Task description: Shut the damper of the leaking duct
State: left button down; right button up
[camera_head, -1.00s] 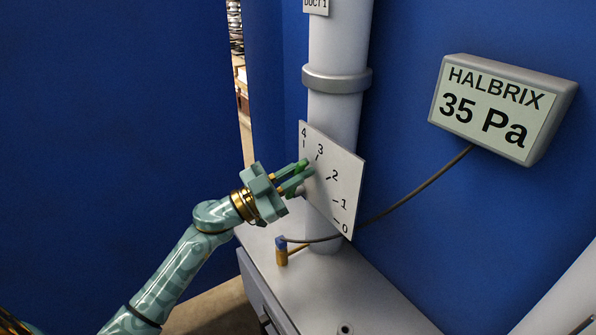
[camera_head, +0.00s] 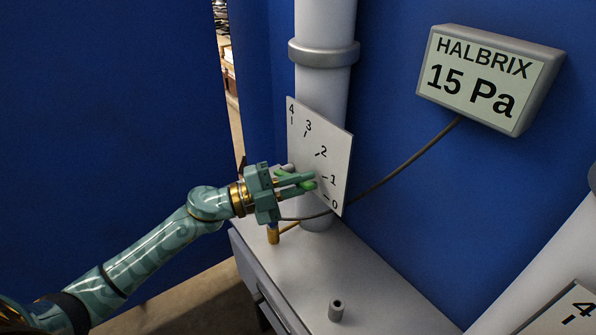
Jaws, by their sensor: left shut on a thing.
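The white vertical duct (camera_head: 323,80) with a grey collar rises at the back. A white scale plate (camera_head: 318,140) numbered 4 down to 0 is on it. A grey hub (camera_head: 288,167) shows at the plate's left side, and bright green parts of the damper lever (camera_head: 308,185) show between my fingers. My left gripper (camera_head: 311,181) is shut on the lever, its tips near the 1 mark. The lever's exact pointing is hidden by the fingers. A wall gauge (camera_head: 482,80) marked HALBRIX reads 15 Pa. My right gripper is not in view.
A cable (camera_head: 415,155) runs from the gauge to a brass-coloured fitting (camera_head: 273,235) on the grey bench (camera_head: 335,265). A small grey hollow cylinder (camera_head: 337,309) stands near the front. Another duct and scale plate (camera_head: 570,312) show at lower right. Blue walls enclose the space.

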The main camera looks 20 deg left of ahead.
pick_arm(q)
jog(key=shift+s+d+f+m+g+y, duration=0.15)
jog(key=shift+f+m+g+y, duration=0.15)
jog(key=shift+f+m, duration=0.6)
jog(key=shift+d+f+m+g+y, duration=0.1)
jog(key=shift+f+m+g+y, duration=0.15)
jog(key=shift+f+m, duration=0.6)
jog(key=shift+r, duration=0.15)
jog(key=c, duration=1.5)
grip_release()
jog(key=shift+a, duration=0.1)
jog(key=b+v, duration=0.3)
jog(key=v, duration=1.3)
jog(key=shift+a, duration=0.1)
